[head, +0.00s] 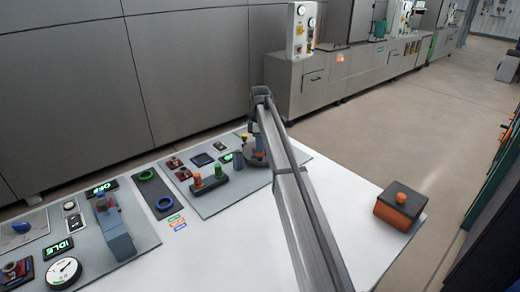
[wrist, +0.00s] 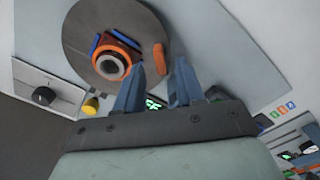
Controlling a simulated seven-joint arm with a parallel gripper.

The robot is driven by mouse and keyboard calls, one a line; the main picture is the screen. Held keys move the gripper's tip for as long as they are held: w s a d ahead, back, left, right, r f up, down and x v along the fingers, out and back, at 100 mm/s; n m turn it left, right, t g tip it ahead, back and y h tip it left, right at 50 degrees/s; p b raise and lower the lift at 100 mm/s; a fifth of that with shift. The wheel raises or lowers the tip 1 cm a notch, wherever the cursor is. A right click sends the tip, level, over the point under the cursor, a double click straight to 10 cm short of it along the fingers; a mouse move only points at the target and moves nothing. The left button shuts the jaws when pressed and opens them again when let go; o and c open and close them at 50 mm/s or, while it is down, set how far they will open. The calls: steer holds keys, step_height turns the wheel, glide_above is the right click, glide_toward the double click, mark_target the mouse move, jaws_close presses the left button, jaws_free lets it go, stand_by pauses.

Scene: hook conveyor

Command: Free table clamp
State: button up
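A round brown table (wrist: 85,45) fills the upper middle of the wrist view. On it sits a part with an orange ring and a grey hollow centre (wrist: 112,66), with blue pieces (wrist: 103,42) beside it. An orange tab (wrist: 159,56) stands at the table's right edge; I cannot tell for sure that it is the clamp. My gripper (wrist: 160,68) is open, its two blue fingers apart, with the tab's lower end near the gap between the tips. Contact cannot be told. In the head view my arm partly hides the round table (head: 252,162).
A black knob (wrist: 44,96) and a yellow button (wrist: 90,105) lie left of my fingers. An orange-and-black box (head: 400,206) sits at the bench's right end.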

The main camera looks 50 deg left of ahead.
step_height(320, 180, up, 11)
stand_by(0.4)
steer(key=shift+f, duration=0.1)
stand_by(0.3)
